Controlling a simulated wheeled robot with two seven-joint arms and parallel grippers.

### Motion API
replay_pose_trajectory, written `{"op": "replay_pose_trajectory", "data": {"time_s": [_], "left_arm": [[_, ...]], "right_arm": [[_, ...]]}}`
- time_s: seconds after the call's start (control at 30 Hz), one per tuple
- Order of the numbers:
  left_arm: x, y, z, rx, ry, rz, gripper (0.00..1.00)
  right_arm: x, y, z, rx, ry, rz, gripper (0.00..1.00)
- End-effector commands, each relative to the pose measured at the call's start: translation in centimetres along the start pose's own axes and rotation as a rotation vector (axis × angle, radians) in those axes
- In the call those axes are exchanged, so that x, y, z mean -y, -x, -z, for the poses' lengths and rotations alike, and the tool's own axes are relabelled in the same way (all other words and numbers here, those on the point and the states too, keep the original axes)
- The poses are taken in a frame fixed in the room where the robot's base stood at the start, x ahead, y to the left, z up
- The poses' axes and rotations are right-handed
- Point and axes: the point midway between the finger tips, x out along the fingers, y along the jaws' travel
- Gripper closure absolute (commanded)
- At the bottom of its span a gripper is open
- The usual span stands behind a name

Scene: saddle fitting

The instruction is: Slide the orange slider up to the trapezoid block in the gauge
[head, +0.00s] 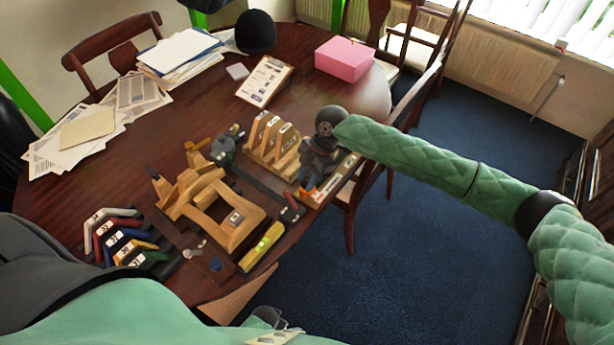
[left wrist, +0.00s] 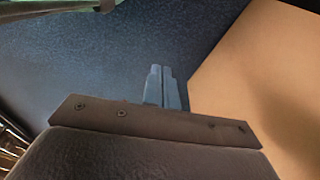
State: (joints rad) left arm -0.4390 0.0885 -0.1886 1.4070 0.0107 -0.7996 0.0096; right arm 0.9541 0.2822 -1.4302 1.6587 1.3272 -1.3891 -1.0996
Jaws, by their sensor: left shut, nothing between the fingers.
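In the head view a light wooden frame (head: 190,205), which looks like the gauge, lies near the table's front edge, with a labelled block (head: 234,219) on its right part. I cannot tell whether this is the trapezoid block. A small orange piece (head: 311,183) shows just under my right gripper (head: 308,182). I cannot tell whether it is the slider, nor whether the fingers touch it. My right gripper is right of the frame, over a wooden tray; its fingers are too small to read. My left gripper (left wrist: 162,88) is shut and empty in the left wrist view, over blue floor.
A wooden rack (head: 268,140) with labelled uprights stands behind the frame. Several coloured angle pieces (head: 112,236) lie at the left. A yellow level (head: 262,247) lies at the front edge. Papers (head: 182,52), a black hat (head: 256,32) and a pink box (head: 344,60) are farther back.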

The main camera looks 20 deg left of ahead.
Motion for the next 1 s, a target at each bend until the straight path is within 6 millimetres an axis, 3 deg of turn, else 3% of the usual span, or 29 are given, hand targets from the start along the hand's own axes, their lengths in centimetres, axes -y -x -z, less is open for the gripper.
{"op": "replay_pose_trajectory", "data": {"time_s": [0.03, 0.17, 0.4, 0.63, 0.97, 1.0], "left_arm": [[0.0, 0.0, 0.0, 0.000, 0.000, 0.000, 1.00], [0.0, 0.0, 0.1, -0.001, 0.001, 0.000, 1.00], [0.0, -0.3, -0.1, 0.006, 0.002, 0.000, 1.00], [-0.7, 2.2, 1.0, 0.014, 0.006, -0.011, 1.00], [-0.7, 2.5, 1.1, 0.016, 0.007, -0.011, 1.00], [-0.7, 2.5, 1.1, 0.016, 0.007, -0.011, 1.00]], "right_arm": [[0.0, 0.0, 0.0, 0.000, 0.000, 0.000, 0.77], [0.0, 0.0, 0.0, 0.000, 0.000, 0.000, 1.00], [-0.3, 0.1, -0.6, 0.000, -0.001, -0.001, 1.00], [-1.2, 0.9, -2.5, 0.000, -0.001, -0.001, 1.00], [-1.2, 1.1, -2.7, -0.001, 0.000, 0.000, 1.00], [-1.2, 1.1, -2.7, -0.001, 0.000, 0.000, 0.73]]}}
